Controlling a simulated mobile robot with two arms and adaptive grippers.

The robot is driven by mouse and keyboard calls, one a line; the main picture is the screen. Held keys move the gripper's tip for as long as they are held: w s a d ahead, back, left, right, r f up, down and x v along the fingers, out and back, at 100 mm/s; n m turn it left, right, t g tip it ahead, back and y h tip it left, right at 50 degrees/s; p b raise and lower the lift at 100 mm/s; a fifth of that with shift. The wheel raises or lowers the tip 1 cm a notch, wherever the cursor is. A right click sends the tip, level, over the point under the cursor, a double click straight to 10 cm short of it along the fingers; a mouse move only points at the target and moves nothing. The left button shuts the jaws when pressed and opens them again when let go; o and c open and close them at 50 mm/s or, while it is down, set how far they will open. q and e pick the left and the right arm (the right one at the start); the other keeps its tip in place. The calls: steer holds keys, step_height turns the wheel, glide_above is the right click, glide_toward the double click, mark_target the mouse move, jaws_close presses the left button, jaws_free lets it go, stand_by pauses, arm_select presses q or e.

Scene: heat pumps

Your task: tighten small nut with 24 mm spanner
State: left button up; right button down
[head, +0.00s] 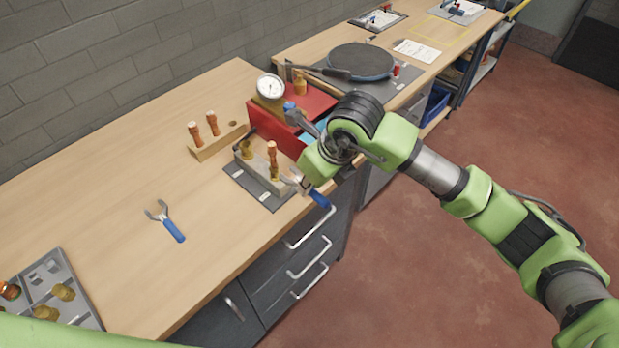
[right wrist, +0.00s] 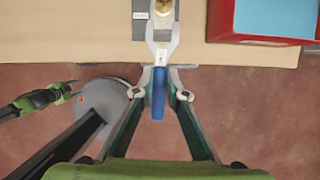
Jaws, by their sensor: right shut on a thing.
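A spanner with a blue handle (right wrist: 158,95) and a pale open-ended head (right wrist: 163,38) is in my right gripper (right wrist: 160,76). The spanner's blue handle also shows in the head view (head: 319,198). My right gripper's fingers are shut on the spanner from both sides. The spanner's jaws point at a brass nut (right wrist: 163,7) and overlap it in the picture; I cannot tell how deep they sit. In the head view a copper pipe with brass fitting (head: 272,160) stands upright on a grey fixture (head: 249,168). A green and black gripper, seemingly my left (right wrist: 68,92), shows in the right wrist view, fingers unclear.
Another blue-handled spanner (head: 167,222) lies on the wooden bench (head: 110,190). A wooden block (head: 215,143) holds copper pipes. A red box (head: 315,103) and a gauge (head: 270,87) stand behind the fixture. A grey parts tray (head: 85,297) is at lower left.

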mark_target(295, 179)
step_height(295, 179, down, 2)
steer(key=shift+f+b, duration=0.1)
steer(key=shift+b, duration=0.25)
steer(key=shift+w+a+f, duration=0.1)
steer(key=shift+w+a, duration=0.05)
steer(key=shift+a, duration=0.05)
steer(key=shift+w+a+b, duration=0.65)
steer(key=shift+a, duration=0.15)
steer(key=shift+r+b, duration=0.2)
steer(key=shift+b, duration=0.45)
steer(key=shift+w+a, duration=0.1)
steer(key=shift+w+a+b, duration=0.35)
steer(key=shift+a+b, duration=0.05)
steer(key=shift+b, duration=0.1)
steer(key=shift+w+a, duration=0.1)
steer(key=shift+a, duration=0.05)
stand_by(0.5)
steer(key=shift+w+a+b, duration=0.3)
steer(key=shift+a+b, duration=0.05)
steer(key=shift+b, duration=0.15)
